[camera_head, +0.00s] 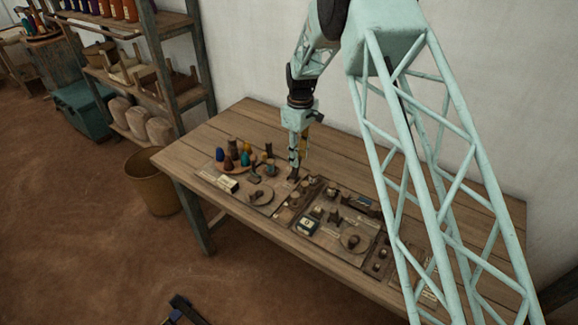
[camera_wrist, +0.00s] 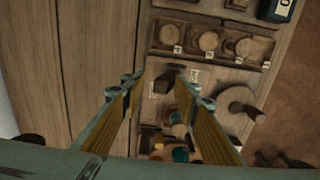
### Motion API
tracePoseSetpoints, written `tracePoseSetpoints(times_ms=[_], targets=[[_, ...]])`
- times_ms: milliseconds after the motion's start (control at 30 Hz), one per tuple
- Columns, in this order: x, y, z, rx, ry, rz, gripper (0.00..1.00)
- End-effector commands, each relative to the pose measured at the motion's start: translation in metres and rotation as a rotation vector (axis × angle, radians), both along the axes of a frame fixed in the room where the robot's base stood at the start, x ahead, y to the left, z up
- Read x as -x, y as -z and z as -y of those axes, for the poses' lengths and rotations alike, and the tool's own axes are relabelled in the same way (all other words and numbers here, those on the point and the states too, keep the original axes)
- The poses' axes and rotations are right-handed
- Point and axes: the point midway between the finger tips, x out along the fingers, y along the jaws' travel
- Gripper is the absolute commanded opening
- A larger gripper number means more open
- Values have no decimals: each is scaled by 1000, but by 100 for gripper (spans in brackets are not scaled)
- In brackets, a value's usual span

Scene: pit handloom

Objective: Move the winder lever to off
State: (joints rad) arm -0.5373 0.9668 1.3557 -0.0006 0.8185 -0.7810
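A dark lever-like piece (camera_wrist: 167,80) with small pale labels beside it stands on the board in the wrist view. It looks like the winder lever, but the labels are too small to read, so I cannot tell its setting. My gripper (camera_wrist: 160,84) points down at the board with its two yellow-lined fingers apart and nothing held. The dark piece appears between the fingertips in that view; I cannot tell whether they touch it. In the head view my gripper (camera_head: 296,176) is low over the middle of the board, and its fingers hide what is directly below.
The wooden table (camera_head: 210,150) carries the board. Several coloured cones (camera_head: 232,160) stand left of my gripper. A round disc (camera_wrist: 240,103) and a row of round knobs (camera_wrist: 207,41) lie close by. Bare planks are free behind. A bin (camera_head: 152,185) stands left of the table.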

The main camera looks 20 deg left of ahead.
Motion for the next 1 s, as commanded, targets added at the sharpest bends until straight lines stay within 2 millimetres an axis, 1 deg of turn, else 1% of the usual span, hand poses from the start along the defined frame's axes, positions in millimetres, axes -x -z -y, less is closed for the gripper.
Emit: tracePoseSetpoints(times_ms=[100, 800, 1000], targets=[[0, -8, 0, 0, 0, 0, 28], [1, -45, 0, 0, 0, -1, 28], [1, -50, 0, 0, 0, -1, 28]])
